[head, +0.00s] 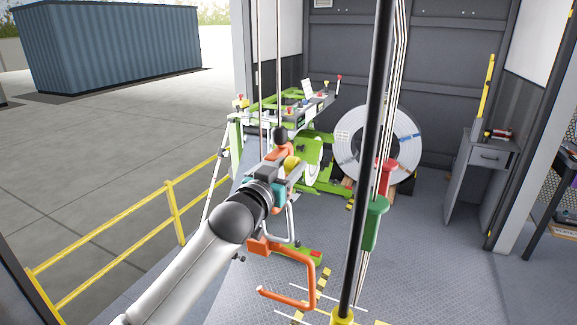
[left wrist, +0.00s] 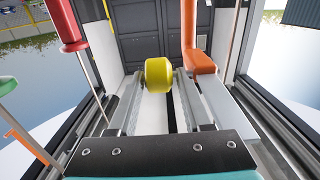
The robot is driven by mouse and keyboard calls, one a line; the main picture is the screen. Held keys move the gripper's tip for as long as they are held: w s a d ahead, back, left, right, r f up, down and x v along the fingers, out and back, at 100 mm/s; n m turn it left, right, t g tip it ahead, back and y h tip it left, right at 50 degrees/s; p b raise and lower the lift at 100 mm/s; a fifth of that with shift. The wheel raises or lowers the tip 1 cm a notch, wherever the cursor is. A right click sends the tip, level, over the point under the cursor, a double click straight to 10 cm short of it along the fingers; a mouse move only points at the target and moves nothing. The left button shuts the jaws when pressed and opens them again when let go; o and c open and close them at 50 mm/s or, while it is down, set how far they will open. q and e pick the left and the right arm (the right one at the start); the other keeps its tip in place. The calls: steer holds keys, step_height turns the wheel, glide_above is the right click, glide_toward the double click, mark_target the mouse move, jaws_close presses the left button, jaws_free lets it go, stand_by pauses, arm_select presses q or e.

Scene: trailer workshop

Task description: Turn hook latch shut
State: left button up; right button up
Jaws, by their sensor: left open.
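My left gripper (head: 290,176) reaches in from the lower left in the head view, at the yellow and orange parts. In the left wrist view its two grey fingers (left wrist: 165,92) are apart. A yellow rounded knob (left wrist: 158,75) shows between or just past the fingertips; contact cannot be told. It also shows in the head view (head: 291,162). An orange upright part (left wrist: 192,50), perhaps the latch, stands by the right finger in the wrist view. A black ball knob (head: 280,136) tops the orange part in the head view. Which piece is the hook is unclear. My right gripper is out of view.
A black pole (head: 366,150) and thin rods with red (head: 386,176) and green (head: 375,222) handles stand close on the right. An orange bent bar (head: 310,283) is below. A green machine (head: 305,150) and metal coil (head: 350,130) stand behind.

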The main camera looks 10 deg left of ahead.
arm_select(q)
steer(key=shift+c, duration=0.3)
jaws_close()
stand_by(1.1)
